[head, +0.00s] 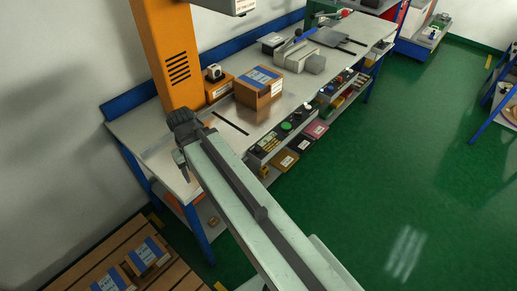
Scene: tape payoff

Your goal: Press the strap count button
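A long control panel runs along the front edge of the workbench (150,150), with a row of small buttons and knobs. One section holds a green button (286,126) and several pale, dark and yellowish ones beside it. The labels are too small to read, so I cannot tell which is the strap count button. My arm reaches up from the bottom right. My gripper (182,166) hangs at its far end over the bench's near end, left of the panel and apart from it. Its fingers are too small to judge.
A cardboard box with a blue label (259,88) stands on the bench behind the panel. An orange column (172,60) rises at the back left. A wooden pallet (70,282) with boxes is at bottom left. Green floor (420,160) lies clear at right.

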